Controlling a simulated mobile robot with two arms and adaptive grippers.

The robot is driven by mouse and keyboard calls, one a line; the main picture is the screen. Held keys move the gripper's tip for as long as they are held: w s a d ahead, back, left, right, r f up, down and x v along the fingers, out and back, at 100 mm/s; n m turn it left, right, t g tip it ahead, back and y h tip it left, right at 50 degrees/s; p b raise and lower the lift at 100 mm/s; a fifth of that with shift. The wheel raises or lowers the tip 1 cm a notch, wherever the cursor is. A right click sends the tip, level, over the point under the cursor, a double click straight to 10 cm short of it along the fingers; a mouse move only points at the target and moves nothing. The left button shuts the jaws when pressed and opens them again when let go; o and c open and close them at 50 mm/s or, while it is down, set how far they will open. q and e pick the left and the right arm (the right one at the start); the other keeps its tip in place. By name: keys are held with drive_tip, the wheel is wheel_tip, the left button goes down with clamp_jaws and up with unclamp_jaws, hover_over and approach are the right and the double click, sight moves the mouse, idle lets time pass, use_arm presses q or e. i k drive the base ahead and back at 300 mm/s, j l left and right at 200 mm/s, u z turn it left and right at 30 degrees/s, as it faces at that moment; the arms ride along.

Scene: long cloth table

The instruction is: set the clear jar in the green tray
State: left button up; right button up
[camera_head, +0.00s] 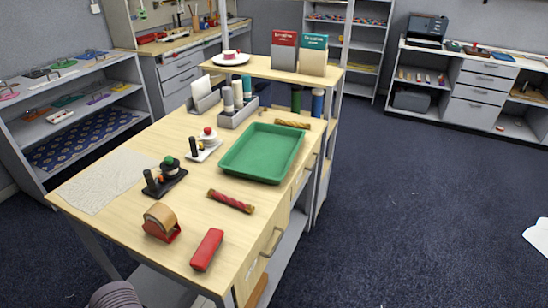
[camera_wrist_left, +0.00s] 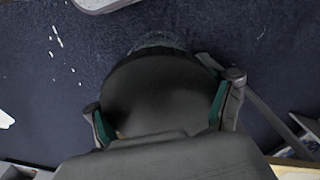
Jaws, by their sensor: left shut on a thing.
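The green tray (camera_head: 262,152) lies flat and empty on the wooden table (camera_head: 130,212) in the head view. In the left wrist view my left gripper (camera_wrist_left: 158,98) is shut, its teal-padded fingers on either side of a round, dark-looking thing. A see-through edge shows beyond that dark face, so it appears to be the clear jar (camera_wrist_left: 157,42). Dark blue floor lies behind it. The jar does not show in the head view. Neither gripper shows in the head view, and my right gripper is in no frame.
Around the tray stand a red-patterned roll (camera_head: 231,201), a tape dispenser (camera_head: 161,222), a red stapler (camera_head: 207,250), a black stamp stand (camera_head: 165,177), a white stamp stand (camera_head: 204,146) and a grey organiser (camera_head: 238,112). A twisted yellow-brown roll (camera_head: 293,124) lies behind the tray.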

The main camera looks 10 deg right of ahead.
sight(261, 142)
drive_tip(key=i+l+u, duration=0.2)
drive_tip(key=l, duration=0.55)
drive_tip(key=l+u, duration=0.2)
drive_tip(key=l, duration=0.5)
